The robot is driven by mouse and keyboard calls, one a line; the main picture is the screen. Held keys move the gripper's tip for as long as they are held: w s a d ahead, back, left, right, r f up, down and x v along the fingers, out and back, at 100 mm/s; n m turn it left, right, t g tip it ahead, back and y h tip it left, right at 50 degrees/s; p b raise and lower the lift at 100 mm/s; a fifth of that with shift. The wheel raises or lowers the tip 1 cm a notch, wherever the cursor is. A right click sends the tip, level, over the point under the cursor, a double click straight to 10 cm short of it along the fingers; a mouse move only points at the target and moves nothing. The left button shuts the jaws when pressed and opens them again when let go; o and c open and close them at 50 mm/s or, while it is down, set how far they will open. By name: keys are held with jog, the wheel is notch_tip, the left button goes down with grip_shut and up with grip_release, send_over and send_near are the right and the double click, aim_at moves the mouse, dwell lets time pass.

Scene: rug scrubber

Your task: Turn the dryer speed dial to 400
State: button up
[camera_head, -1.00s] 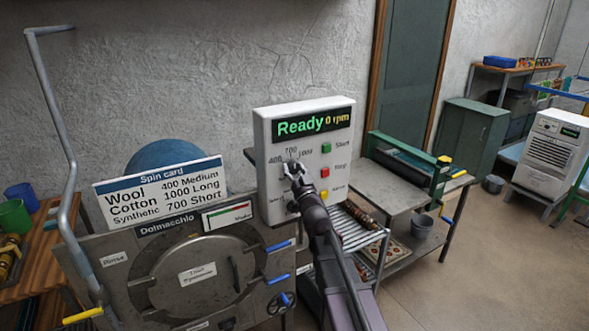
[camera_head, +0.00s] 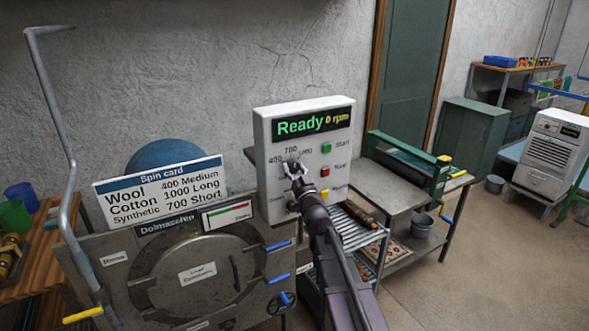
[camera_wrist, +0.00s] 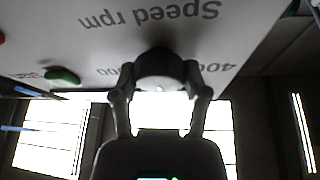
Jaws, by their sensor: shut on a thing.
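The speed dial (camera_wrist: 158,66) is a dark round knob on the white control panel (camera_head: 264,126), below the 400, 700 and 1000 marks. My gripper (camera_head: 293,171) is at the dial in the head view and covers much of it. In the wrist view my gripper (camera_wrist: 158,78) has one finger on each side of the dial, shut on it. The wrist view is upside down, with 400 to the right of the dial. I cannot tell which mark the dial points to. The display (camera_head: 312,125) reads Ready and 0 rpm.
Start (camera_head: 326,147), a red button (camera_head: 325,171) and a yellow button (camera_head: 325,195) sit right of the dial. A grey table (camera_head: 385,186) stands to the right.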

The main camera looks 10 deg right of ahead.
jog(key=shift+n, duration=0.4)
jog(key=n+y, duration=0.2)
jog(key=n, duration=0.2)
jog(key=n+g+y, duration=0.1)
jog(key=n+y, duration=0.2)
jog(key=n, duration=0.1)
jog(key=shift+w+r, duration=0.1)
jog(key=n+g+y, duration=0.1)
jog(key=n, duration=0.1)
jog(key=n+g+p, duration=0.1)
jog(key=n, duration=0.2)
jog(key=shift+y, duration=0.4)
jog(key=shift+n+g+y+p, duration=0.3)
jog(key=shift+n+g+y, duration=0.25)
jog(key=shift+n, duration=1.05)
jog(key=o, duration=1.1)
jog(key=shift+o, duration=0.2)
